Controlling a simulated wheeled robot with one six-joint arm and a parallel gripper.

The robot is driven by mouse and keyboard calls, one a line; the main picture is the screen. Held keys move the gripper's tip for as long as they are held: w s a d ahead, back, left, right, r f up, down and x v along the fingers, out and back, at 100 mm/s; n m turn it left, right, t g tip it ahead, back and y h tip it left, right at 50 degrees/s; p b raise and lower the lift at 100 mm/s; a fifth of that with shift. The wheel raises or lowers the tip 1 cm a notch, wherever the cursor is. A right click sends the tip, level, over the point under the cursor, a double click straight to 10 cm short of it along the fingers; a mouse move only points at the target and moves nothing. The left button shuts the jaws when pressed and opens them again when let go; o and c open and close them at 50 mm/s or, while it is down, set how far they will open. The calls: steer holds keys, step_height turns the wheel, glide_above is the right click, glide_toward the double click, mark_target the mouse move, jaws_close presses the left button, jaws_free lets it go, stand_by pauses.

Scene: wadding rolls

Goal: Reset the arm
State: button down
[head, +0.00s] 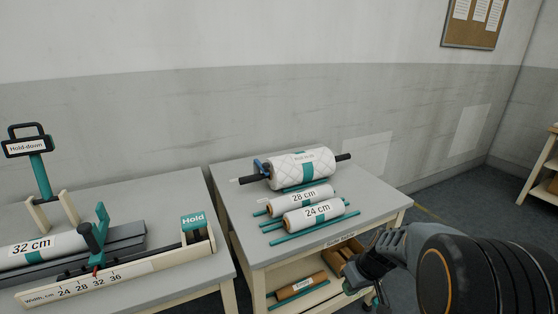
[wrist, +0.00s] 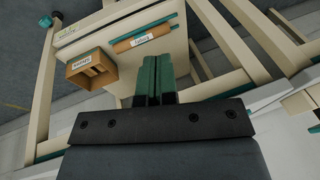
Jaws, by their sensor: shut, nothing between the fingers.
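My gripper (wrist: 157,80) shows in the wrist view with its two green fingers together and nothing between them. In the head view my arm comes in at the lower right, and the gripper end (head: 350,288) is beside the right front corner of the roll table (head: 375,207). The gripper appears apart from the rolls on the table top. Part of the gripper is hard to make out in the head view.
The roll table carries a large quilted roll (head: 301,170), a 28 cm roll (head: 307,197) and a 24 cm roll (head: 314,213). Its lower shelf holds a brown roll (head: 302,287) and a box (wrist: 91,71). A cutting station with a 32 cm roll (head: 35,248) stands left.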

steer(key=s+a+r+m+h+p, duration=0.1)
steer(key=s+r+p, duration=0.3)
steer(key=r, duration=0.5)
steer(key=s+a+r+m+t+h+p, duration=0.1)
steer(key=s+r+p, duration=0.2)
steer(key=r, duration=0.6)
steer(key=s+a+r+m+t+h+p, duration=0.1)
steer(key=s+r+p, duration=0.3)
steer(key=r, duration=0.5)
steer(key=shift+s+m+p, duration=0.3)
steer(key=shift+m+p, duration=0.1)
steer(key=shift+p, duration=0.6)
steer(key=shift+r, duration=0.1)
